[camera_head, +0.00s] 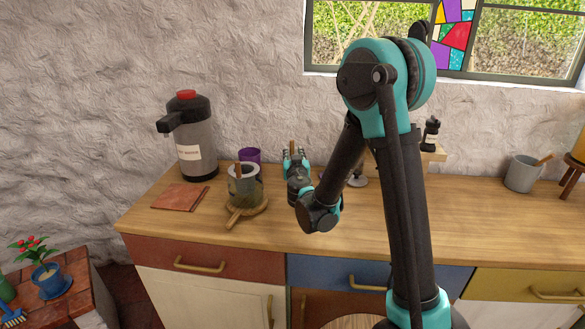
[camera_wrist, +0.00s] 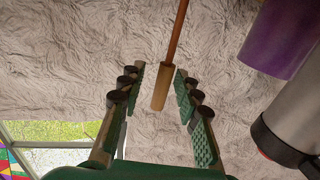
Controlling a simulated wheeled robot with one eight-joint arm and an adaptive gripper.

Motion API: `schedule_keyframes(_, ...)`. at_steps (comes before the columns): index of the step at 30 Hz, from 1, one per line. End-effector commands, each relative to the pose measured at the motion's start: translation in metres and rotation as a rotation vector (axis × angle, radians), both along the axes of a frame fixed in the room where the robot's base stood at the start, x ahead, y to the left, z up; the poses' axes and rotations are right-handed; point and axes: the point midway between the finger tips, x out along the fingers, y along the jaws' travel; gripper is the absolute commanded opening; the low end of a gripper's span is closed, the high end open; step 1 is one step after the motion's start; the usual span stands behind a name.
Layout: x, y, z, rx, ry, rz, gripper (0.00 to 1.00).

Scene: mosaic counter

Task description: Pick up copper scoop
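The copper scoop (camera_wrist: 173,45) shows in the wrist view as a thin copper-brown shaft with a tan wooden grip at its end. The shaft runs out of the picture's top edge, so its bowl is hidden. My gripper (camera_wrist: 160,72) is open, with one finger on each side of the wooden grip. A gap shows on both sides, and I see no contact. In the head view my gripper (camera_head: 294,155) is low over the back of the counter, pointing toward the wall. A brown handle end (camera_head: 292,145) shows just beyond it; the rest is hidden behind my gripper.
A purple cup (camera_head: 249,154) and a grey flask with a red top (camera_head: 194,145) stand left of my gripper. A metal canister (camera_head: 245,187) on a wooden board is nearer. A grey mug (camera_head: 521,173) stands far right. The counter's front right is clear.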

Motion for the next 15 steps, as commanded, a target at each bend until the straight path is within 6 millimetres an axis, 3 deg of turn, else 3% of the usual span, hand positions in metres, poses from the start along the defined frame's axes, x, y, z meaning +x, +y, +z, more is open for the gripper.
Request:
schedule_keyframes(5,0.008,0.002,0.002,0.000,0.000,0.000,0.33)
schedule_keyframes(15,0.050,0.013,0.008,0.000,0.000,-0.001,0.33)
